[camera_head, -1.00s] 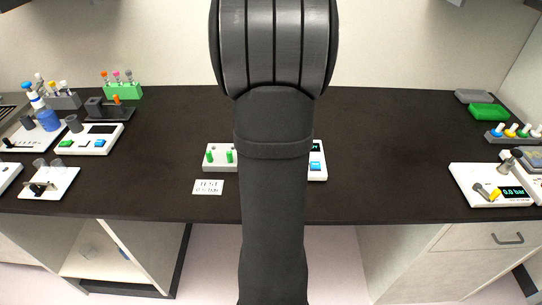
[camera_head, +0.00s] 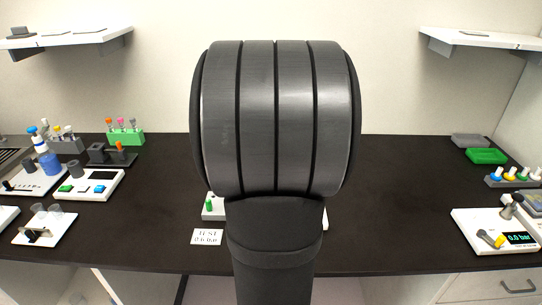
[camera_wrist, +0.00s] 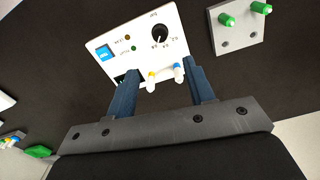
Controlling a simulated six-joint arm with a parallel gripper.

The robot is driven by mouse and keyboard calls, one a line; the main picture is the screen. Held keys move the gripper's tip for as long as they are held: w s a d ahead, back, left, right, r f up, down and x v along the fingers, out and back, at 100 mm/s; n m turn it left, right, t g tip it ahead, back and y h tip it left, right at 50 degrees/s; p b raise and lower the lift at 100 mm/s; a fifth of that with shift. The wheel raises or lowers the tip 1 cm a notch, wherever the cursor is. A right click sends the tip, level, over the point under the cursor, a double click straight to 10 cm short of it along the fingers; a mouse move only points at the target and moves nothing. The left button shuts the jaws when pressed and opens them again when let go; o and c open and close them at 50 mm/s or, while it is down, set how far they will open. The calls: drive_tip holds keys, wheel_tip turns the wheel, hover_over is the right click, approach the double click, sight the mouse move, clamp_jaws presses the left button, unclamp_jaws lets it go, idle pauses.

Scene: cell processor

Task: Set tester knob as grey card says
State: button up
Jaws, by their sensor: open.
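The tester (camera_wrist: 128,47) is a white panel in the wrist view, with a black knob (camera_wrist: 160,33), a scale around it and a blue button (camera_wrist: 105,53). The knob has a pale pointer mark; its exact setting is too small to read. My gripper (camera_wrist: 162,72) is open, its dark fingers apart at the tester's near edge, with the knob beyond them and nothing gripped. In the head view my arm hides the gripper and nearly all of the tester. The pale card (camera_head: 207,237) lies on the bench left of my arm; it reads TEST, with a blurred bar value below.
Two small yellow- and blue-topped pegs (camera_wrist: 165,75) stand between my fingers' lines. A grey block with green pegs (camera_wrist: 240,25) sits beside the tester. A device reading 0.0 bar (camera_head: 497,232) stands at right, racks and instruments at left. Bare dark bench (camera_head: 400,190) lies between.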

drive_tip(key=shift+r, duration=2.2)
drive_tip(key=shift+f, duration=0.1)
wheel_tip(320, 180, down, 17)
drive_tip(key=shift+f, duration=0.15)
drive_tip(key=shift+f, duration=0.15)
drive_tip(key=shift+n, duration=0.8)
drive_tip(key=n, duration=0.6)
wheel_tip(320, 180, up, 12)
drive_tip(key=shift+n, duration=0.3)
idle(0.4)
drive_tip(key=shift+o, duration=0.3)
drive_tip(key=shift+f, duration=0.1)
